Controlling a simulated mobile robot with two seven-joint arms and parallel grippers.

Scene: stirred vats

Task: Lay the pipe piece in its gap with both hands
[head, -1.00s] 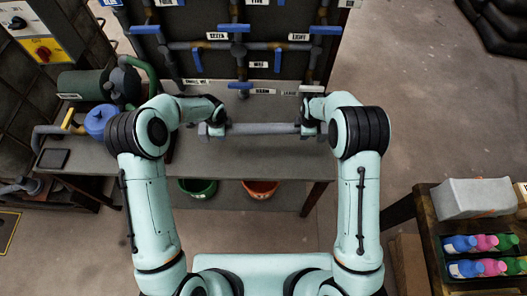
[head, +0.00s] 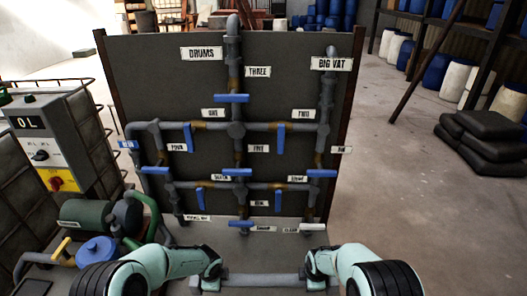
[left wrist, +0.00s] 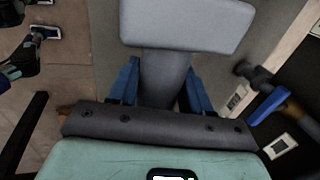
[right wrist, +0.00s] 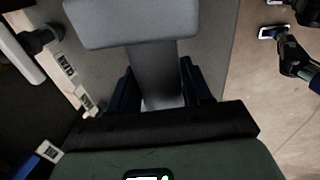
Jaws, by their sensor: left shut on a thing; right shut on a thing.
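The pipe piece (head: 262,280) is a grey, straight length lying level across the bottom of the head view, just in front of the pipe board. My left gripper (head: 209,280) is shut on its left end and my right gripper (head: 317,280) on its right end. In the left wrist view the grey pipe (left wrist: 166,78) runs between the blue fingers to a wide end. The right wrist view shows the same at the other end (right wrist: 153,72). The upright board (head: 205,72) carries grey pipes with blue valve handles. I cannot make out the gap for certain.
A control box (head: 45,148) with a yellow panel stands left of the board. A green pump (head: 88,214) and a blue lidded vessel (head: 97,250) sit at the left of the bench. Black sacks (head: 485,140) lie on the floor at right, with open floor before them.

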